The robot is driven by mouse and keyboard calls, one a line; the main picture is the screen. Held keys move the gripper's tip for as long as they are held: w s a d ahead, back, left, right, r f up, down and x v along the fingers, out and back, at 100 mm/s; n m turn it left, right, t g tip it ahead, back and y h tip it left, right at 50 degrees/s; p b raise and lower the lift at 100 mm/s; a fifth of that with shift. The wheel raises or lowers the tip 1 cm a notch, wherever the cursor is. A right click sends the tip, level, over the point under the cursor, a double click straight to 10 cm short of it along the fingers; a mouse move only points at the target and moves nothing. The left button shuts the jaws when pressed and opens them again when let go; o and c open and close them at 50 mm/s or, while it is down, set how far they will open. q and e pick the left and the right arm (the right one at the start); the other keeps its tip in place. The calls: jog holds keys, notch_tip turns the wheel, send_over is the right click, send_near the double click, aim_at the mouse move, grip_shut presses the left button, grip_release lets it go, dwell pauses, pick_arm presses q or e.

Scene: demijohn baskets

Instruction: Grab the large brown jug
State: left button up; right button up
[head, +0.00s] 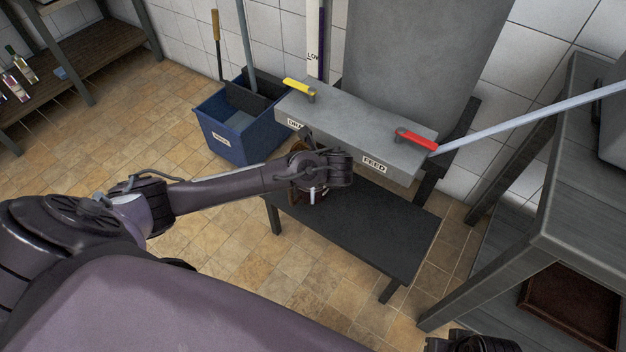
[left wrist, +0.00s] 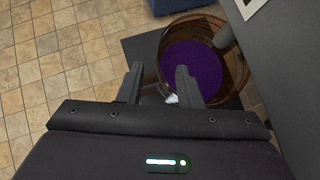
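The large brown jug (left wrist: 237,70) shows in the left wrist view as a round, see-through brown vessel with purple inside, on a dark surface. In the head view my left arm hides most of it, and only a bit of brown (head: 298,147) shows, at the left end of the black bench. My left gripper (head: 322,190) is at the jug, and its fingers also show in the left wrist view (left wrist: 159,80). They are apart, with nothing clearly between them. The right finger overlaps the jug's near left side; I cannot tell whether it touches. A dark part of my right gripper (head: 470,343) shows at the bottom edge.
The black bench (head: 385,235) stands below a grey box (head: 350,125) with a yellow handle (head: 299,87) and a red handle (head: 417,140). A blue bucket (head: 240,135) is at left. A grey shelf unit (head: 590,215) stands at right. The bench's right part is clear.

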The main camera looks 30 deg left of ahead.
pick_arm(q)
jog(key=b+x, duration=0.1)
jog(key=x, duration=0.3)
jog(key=shift+f, duration=0.1)
grip_shut()
jog(key=shift+s+f, duration=0.1)
dwell(1.1)
